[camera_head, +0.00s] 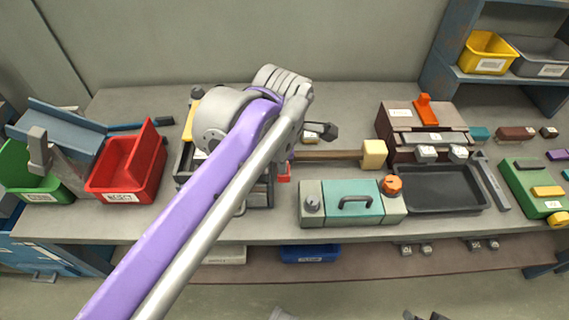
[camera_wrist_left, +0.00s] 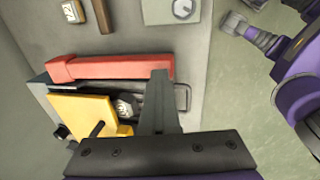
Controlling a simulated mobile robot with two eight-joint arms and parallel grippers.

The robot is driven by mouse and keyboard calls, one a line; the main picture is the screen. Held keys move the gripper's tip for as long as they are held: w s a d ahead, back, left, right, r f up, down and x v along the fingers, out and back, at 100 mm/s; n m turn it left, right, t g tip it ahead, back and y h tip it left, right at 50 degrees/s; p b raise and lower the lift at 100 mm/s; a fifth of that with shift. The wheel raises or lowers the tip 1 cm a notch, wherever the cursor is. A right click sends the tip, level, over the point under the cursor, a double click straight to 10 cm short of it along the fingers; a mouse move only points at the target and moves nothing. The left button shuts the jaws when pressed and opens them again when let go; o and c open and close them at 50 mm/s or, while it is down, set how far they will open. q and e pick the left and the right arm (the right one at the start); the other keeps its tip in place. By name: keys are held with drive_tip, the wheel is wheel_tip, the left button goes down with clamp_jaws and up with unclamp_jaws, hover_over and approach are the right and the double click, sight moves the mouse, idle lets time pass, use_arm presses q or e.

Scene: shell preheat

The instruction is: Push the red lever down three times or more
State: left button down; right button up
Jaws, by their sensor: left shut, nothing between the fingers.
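The red lever (camera_wrist_left: 115,67) shows as a long red bar in the left wrist view, lying along the side of a dark machine with a yellow plate (camera_wrist_left: 80,118). In the head view only a small red piece (camera_head: 284,172) of it shows beside my arm. My left gripper (camera_wrist_left: 160,85) is shut and empty. Its fingertips overlap one end of the red bar in the wrist view; I cannot tell whether they touch it. In the head view my purple left arm hides this gripper and much of the machine (camera_head: 258,192). Part of my right arm, seemingly with its gripper (camera_wrist_left: 235,22), shows in the wrist view.
A teal box (camera_head: 343,216) with an orange knob stands right of the machine, with a mallet (camera_head: 374,153) behind it. A black tray (camera_head: 438,205) lies further right. Red (camera_head: 118,178) and green bins (camera_head: 22,178) stand at the left of the grey bench (camera_head: 160,222).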

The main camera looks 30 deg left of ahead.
use_arm(q)
drive_tip(key=p+v, duration=0.1)
drive_tip(key=v, duration=1)
use_arm(e)
drive_tip(key=shift+s+d+r, duration=0.1)
drive_tip(key=shift+d+r, duration=0.05)
drive_tip(key=shift+r, duration=0.4)
drive_tip(key=shift+d+r, duration=0.15)
drive_tip(key=shift+r, duration=0.4)
use_arm(q)
drive_tip(key=shift+w, duration=0.1)
drive_tip(key=s+d+f+m+t+p, duration=0.1)
drive_tip(key=s+f+m+p, duration=0.2)
drive_tip(key=f+m, duration=0.6)
drive_tip(key=s+d+f+m+t+h+p, duration=0.1)
drive_tip(key=s+d+f+m+t+p, duration=0.1)
drive_tip(key=f+m, duration=0.8)
drive_tip(key=s+m+p, duration=0.1)
drive_tip(key=s+m, duration=0.1)
drive_tip(key=m, duration=0.3)
drive_tip(key=shift+s+d+f, duration=0.2)
drive_tip(key=shift+s+d, duration=0.1)
drive_tip(key=shift+s, duration=0.05)
use_arm(e)
wheel_tip(320, 180, up, 7)
drive_tip(key=w, duration=0.1)
drive_tip(key=shift+w+f, duration=0.2)
drive_tip(key=shift+w, duration=0.05)
